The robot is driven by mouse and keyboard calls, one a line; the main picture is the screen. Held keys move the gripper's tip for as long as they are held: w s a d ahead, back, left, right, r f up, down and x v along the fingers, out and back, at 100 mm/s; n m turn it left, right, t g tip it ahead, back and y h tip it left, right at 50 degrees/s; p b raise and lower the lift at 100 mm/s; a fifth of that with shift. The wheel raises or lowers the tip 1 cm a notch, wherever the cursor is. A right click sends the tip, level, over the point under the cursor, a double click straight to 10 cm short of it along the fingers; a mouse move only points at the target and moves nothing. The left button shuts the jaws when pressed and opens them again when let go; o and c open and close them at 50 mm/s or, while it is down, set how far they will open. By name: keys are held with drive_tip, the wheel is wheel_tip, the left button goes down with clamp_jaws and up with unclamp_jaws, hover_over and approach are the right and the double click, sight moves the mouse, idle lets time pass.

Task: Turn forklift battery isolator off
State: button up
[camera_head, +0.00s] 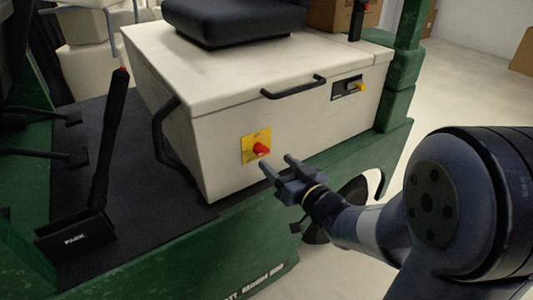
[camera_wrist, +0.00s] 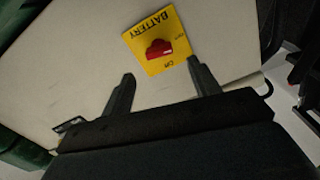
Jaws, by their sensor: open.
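The battery isolator is a red knob (camera_head: 261,149) on a yellow plate (camera_head: 250,141), on the side of the cream forklift battery box (camera_head: 225,165). The red knob (camera_wrist: 160,49) also shows in the wrist view, where the plate (camera_wrist: 154,64) reads "BATTERY" upside down, with smaller lettering partly legible. My gripper (camera_head: 279,164) is open and empty, just to the right of and below the knob in the head view. In the wrist view my gripper's fingers (camera_wrist: 160,76) point toward the plate, one on either side below it, apart from the knob.
A black handle (camera_head: 293,88) sits on the box's lid edge, with a small panel holding a yellow knob (camera_head: 360,87) to its right. A black lever (camera_head: 108,150) with a red tip stands on the left floor. The green chassis (camera_head: 360,160) runs below the box.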

sight(264, 151)
drive_tip(key=x, duration=0.6)
drive_tip(key=shift+a+b, duration=0.1)
drive_tip(key=shift+b, duration=0.3)
drive_tip(key=c, duration=1)
drive_tip(key=shift+f+n+b, duration=0.2)
drive_tip(key=shift+n+b, duration=0.3)
drive_tip(key=shift+b, duration=0.2)
drive_tip(key=shift+r+n+b, duration=0.15)
drive_tip(key=shift+n+b, duration=0.2)
drive_tip(key=shift+n, duration=0.35)
drive_tip(key=o, duration=1)
